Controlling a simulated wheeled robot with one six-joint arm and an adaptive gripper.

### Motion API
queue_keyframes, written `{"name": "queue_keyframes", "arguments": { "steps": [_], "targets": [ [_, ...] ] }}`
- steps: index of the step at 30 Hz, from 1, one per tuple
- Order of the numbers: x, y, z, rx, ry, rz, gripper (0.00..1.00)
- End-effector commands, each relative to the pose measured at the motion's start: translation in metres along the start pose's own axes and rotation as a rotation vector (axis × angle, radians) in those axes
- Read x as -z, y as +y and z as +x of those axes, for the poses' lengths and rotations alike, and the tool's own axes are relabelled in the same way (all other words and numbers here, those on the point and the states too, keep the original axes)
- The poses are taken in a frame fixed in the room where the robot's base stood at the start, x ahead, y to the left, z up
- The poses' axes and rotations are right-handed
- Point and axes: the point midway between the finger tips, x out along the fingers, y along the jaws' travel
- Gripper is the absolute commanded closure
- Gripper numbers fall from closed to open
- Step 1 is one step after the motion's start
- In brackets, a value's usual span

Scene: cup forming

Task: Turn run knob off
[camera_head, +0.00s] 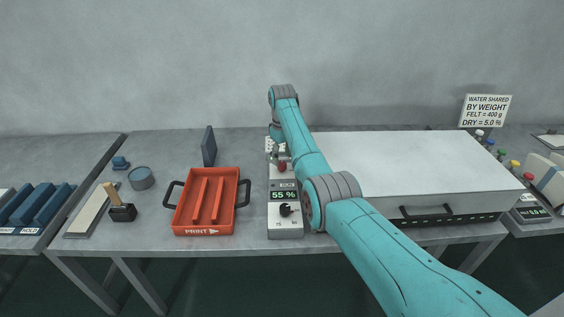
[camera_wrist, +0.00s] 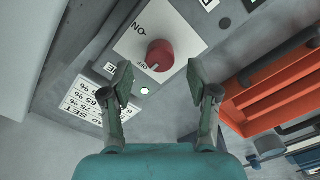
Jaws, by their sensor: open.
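The run knob (camera_wrist: 160,55) is a round red knob on a pale plate lettered ON at its upper left and, it seems, OFF at its lower left. A small white mark shows on the knob's lower edge; its exact setting is hard to tell. I see no contact.
The box display (camera_head: 284,195) reads 55 %. An orange tray (camera_head: 207,226) stands left of the box, and a large white-topped unit (camera_head: 420,160) stands right.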

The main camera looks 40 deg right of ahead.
Motion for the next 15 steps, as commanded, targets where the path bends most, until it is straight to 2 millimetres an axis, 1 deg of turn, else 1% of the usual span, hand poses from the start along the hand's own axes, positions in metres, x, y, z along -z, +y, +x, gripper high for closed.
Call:
{"name": "queue_keyframes", "arguments": {
  "steps": [1,6,12,15],
  "targets": [
    [0.001,0.001,-0.011,-0.002,0.002,0.0,0.4],
    [0.001,0.001,-0.046,-0.001,0.002,0.0,0.4],
    [0.0,0.0,-0.075,-0.001,0.001,0.0,0.4],
    [0.0,0.0,-0.084,0.0,0.0,0.0,0.4]
  ]
}}
